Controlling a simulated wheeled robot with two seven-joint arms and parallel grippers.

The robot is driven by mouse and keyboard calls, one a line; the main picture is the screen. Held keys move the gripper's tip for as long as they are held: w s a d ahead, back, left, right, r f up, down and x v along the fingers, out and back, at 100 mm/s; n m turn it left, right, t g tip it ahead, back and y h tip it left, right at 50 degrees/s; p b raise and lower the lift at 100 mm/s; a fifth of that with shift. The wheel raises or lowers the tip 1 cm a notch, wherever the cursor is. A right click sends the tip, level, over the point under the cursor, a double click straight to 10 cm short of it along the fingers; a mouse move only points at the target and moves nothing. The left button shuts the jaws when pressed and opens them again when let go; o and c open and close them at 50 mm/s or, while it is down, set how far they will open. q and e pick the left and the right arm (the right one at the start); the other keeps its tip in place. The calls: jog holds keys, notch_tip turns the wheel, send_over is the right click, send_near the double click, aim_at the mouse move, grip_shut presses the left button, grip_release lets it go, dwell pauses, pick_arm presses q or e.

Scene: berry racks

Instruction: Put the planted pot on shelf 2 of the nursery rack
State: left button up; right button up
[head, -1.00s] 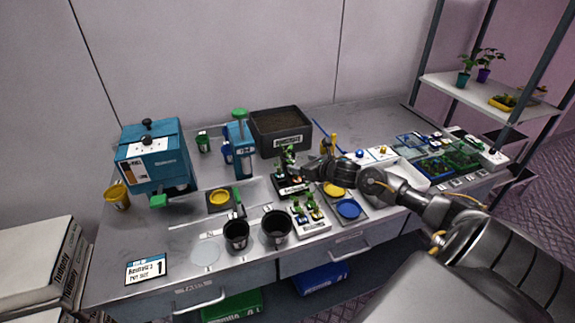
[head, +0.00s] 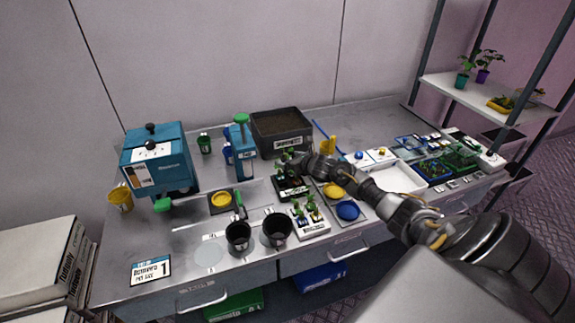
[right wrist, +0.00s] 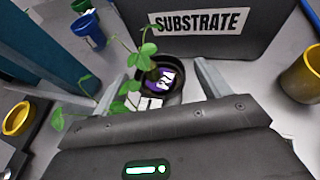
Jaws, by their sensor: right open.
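A small dark pot with a purple label (right wrist: 160,82) and a leafy green plant stands in front of the substrate bin in the right wrist view. My right gripper (right wrist: 160,88) is open, with one finger on each side of the pot; contact is not clear. In the head view my right gripper (head: 299,163) is beside the plant and hides most of the pot. The nursery rack (head: 480,98) stands at the right, with other potted plants on its visible upper shelf. I cannot read its shelf numbers. My left gripper is not in view.
The substrate bin (head: 282,130) is close behind the gripper. A blue dispenser (head: 243,150) stands to its left, and a black tray of plantlets (head: 294,192) lies just in front. Two empty black pots (head: 238,240) stand near the front edge.

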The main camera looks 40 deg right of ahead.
jog(key=shift+c, duration=0.4)
jog(key=c, duration=1)
jog(key=shift+r+b, duration=0.65)
jog(key=s+a+r+b, duration=0.1)
jog(key=s+a+r, duration=0.1)
jog(key=s+r, duration=0.2)
jog(key=s+a+r+b, duration=0.1)
jog(key=s+r+b, duration=0.1)
jog(key=s+r, duration=0.1)
jog(key=s+a+r+b, duration=0.1)
jog(key=s+a+r, duration=0.1)
jog(key=s+r, duration=0.2)
jog(key=shift+s+a+r, duration=0.2)
jog(key=shift+s, duration=0.2)
jog(key=shift+s+a+r, duration=0.15)
jog(key=shift+s, duration=0.25)
